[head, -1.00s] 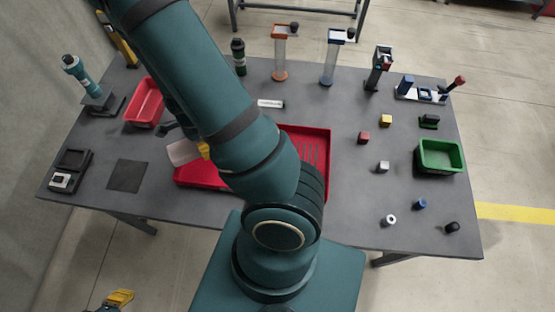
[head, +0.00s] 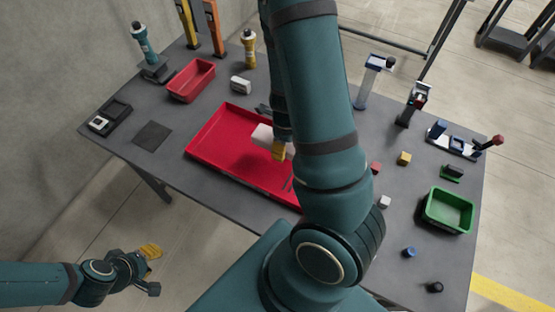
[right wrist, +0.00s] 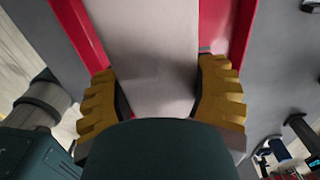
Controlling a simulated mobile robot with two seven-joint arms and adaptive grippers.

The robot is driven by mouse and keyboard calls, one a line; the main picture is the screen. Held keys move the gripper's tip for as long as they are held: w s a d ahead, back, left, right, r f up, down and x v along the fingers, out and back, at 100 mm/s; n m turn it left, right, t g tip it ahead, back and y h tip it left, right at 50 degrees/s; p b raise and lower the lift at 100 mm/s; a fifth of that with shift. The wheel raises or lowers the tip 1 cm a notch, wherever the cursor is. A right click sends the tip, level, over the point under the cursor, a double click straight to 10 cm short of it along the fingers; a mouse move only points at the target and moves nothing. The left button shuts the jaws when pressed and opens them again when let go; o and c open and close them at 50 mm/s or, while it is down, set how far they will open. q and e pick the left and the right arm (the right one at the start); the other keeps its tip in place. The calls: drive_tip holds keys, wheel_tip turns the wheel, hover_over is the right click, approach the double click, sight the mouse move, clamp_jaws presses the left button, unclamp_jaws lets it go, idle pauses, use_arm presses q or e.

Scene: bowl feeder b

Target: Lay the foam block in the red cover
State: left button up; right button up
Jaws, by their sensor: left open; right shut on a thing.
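The red cover (head: 222,135) is a wide shallow tray lying on the table, with its right part hidden behind my right arm. The pale foam block (head: 263,134) is over the cover's inside; I cannot tell whether it touches the floor of it. My right gripper (head: 280,150) is shut on the block. In the right wrist view the foam block (right wrist: 150,45) lies between the yellow fingers of the right gripper (right wrist: 158,100), with red walls of the cover (right wrist: 240,35) on both sides. My left gripper (head: 150,270) is open and empty, away from the table at lower left.
A small red bin (head: 190,82) and a white item (head: 240,85) stand behind the cover. A dark square pad (head: 152,136) lies to its left. A green bin (head: 448,209) and several small blocks are at the right. Upright bottles and posts line the back edge.

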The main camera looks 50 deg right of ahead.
drive_tip(key=b, duration=0.2)
hover_over(284, 165)
wheel_tip(284, 165, down, 5)
drive_tip(key=shift+f+b, duration=1.3)
drive_tip(key=shift+f, duration=0.95)
drive_tip(key=shift+f, duration=0.15)
drive_tip(key=o, duration=0.9)
